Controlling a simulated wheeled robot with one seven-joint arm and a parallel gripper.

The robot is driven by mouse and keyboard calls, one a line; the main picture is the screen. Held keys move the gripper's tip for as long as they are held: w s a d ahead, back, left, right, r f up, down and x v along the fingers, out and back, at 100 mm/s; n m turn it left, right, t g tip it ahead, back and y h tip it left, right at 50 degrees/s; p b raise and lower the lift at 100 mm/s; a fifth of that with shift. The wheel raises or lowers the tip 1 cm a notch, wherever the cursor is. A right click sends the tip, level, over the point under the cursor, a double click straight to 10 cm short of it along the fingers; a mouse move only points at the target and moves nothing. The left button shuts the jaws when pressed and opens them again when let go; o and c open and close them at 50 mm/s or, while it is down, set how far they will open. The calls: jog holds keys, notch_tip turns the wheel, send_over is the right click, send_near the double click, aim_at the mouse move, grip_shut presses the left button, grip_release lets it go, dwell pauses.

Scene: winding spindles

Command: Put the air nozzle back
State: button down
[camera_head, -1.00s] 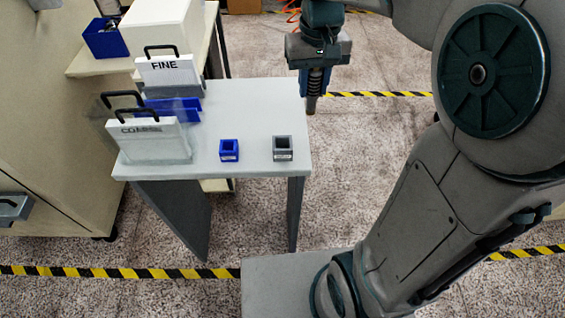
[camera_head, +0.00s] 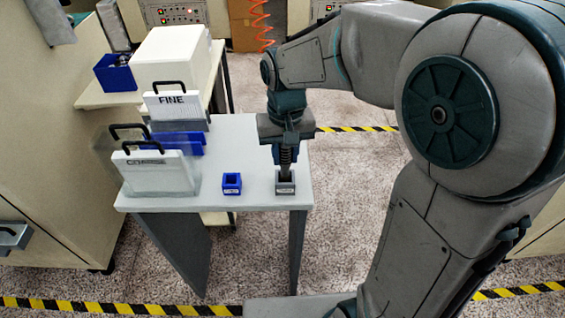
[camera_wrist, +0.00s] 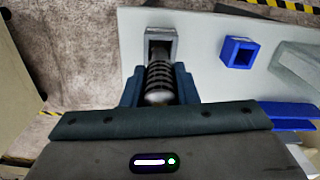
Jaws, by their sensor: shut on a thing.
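The air nozzle (camera_head: 286,157) is a dark ribbed cylinder with a thin metal tip. My gripper (camera_head: 286,147) is shut on it and holds it upright above the table's front right corner. The grey square holder (camera_head: 285,188) stands directly below, and the nozzle's tip reaches its opening. In the wrist view the ribbed nozzle (camera_wrist: 160,82) sits between my gripper's fingers (camera_wrist: 160,88), and its tip shows within the rim of the grey holder (camera_wrist: 148,45). I cannot tell how deep the tip is.
A blue square holder (camera_head: 232,184) stands left of the grey one on the white table (camera_head: 255,203). White cases marked FINE (camera_head: 177,108) and COARSE (camera_head: 160,176) stand at the left with a blue bin (camera_head: 188,143). An orange coiled hose (camera_head: 262,25) hangs behind.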

aim_at(285, 166)
jog(key=shift+f, duration=2)
jog(key=shift+f, duration=0.2)
jog(key=c, duration=1.1)
grip_release()
jog(key=shift+c, duration=0.2)
